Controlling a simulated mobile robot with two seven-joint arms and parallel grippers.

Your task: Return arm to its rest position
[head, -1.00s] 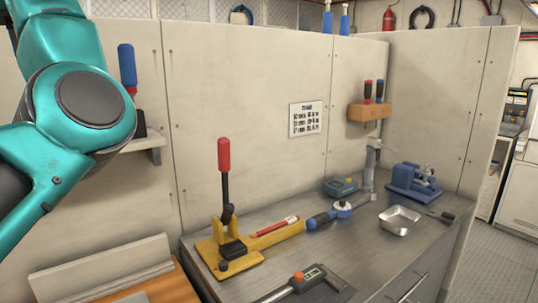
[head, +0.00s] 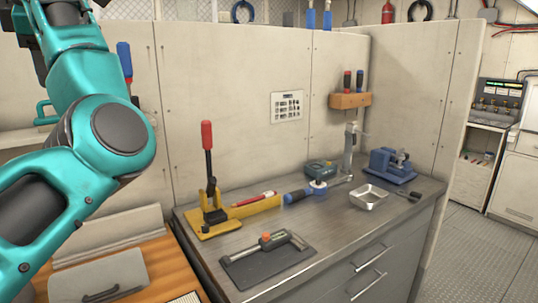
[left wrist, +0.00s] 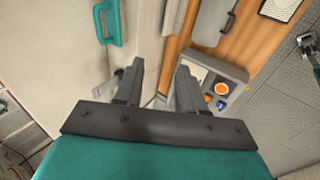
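My left arm, teal with dark joints, rises along the left side of the head view, bent at the elbow; its gripper is out of that view. In the left wrist view my left gripper (left wrist: 158,85) shows two dark fingers held apart, with nothing between them. It is clear of the wall and the wooden surface beyond. My right gripper is in neither view.
A grey workbench (head: 335,222) carries a yellow lever tool (head: 208,215), a metal tray (head: 369,197) and a blue vise (head: 391,168). A wooden counter (head: 190,277) is at lower left. Floor (head: 480,240) at right is clear.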

